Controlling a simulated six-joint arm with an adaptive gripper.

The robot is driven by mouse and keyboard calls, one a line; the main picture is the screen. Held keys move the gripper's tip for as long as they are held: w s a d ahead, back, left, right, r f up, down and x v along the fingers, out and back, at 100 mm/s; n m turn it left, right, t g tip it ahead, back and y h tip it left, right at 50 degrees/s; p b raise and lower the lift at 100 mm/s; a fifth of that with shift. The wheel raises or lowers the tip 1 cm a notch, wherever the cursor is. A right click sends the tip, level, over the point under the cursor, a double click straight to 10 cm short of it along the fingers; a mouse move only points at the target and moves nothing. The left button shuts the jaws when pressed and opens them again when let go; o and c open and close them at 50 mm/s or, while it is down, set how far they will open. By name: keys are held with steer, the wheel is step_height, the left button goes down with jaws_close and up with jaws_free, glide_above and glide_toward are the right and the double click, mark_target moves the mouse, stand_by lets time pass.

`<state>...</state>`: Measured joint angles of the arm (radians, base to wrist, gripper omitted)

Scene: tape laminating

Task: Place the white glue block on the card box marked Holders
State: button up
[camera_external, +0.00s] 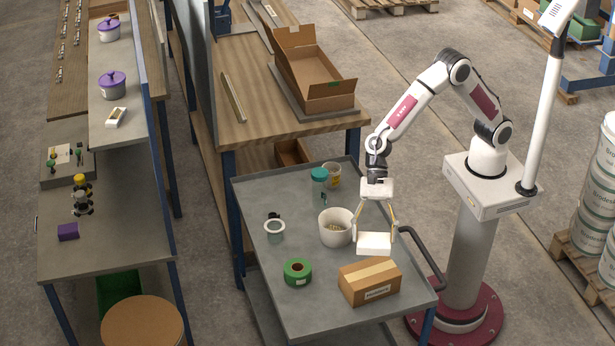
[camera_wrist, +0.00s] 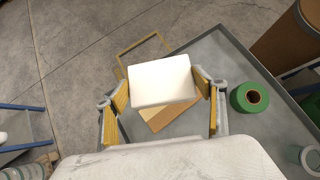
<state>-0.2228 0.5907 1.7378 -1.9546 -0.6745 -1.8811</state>
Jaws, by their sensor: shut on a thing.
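The white glue block (camera_external: 374,243) is held between the fingers of my gripper (camera_external: 375,232), above the grey table and a little behind the card box. In the wrist view the white block (camera_wrist: 162,80) fills the space between the two yellow finger pads of my gripper (camera_wrist: 165,88). The card box (camera_external: 369,281) is closed, brown with a tape strip along its top, and has a white label on its front; the label text is too small to read for sure. In the wrist view the box (camera_wrist: 172,117) lies below the block, partly hidden by it.
A green tape roll (camera_external: 298,272) lies left of the box. A black rail runs along the table's right edge.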

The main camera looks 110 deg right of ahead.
steer(key=shift+f, duration=3.1)
steer(key=shift+f, duration=0.1)
steer(key=shift+f, duration=1.75)
steer(key=shift+f, duration=0.2)
steer(key=o, duration=1.3)
steer(key=shift+r, duration=0.2)
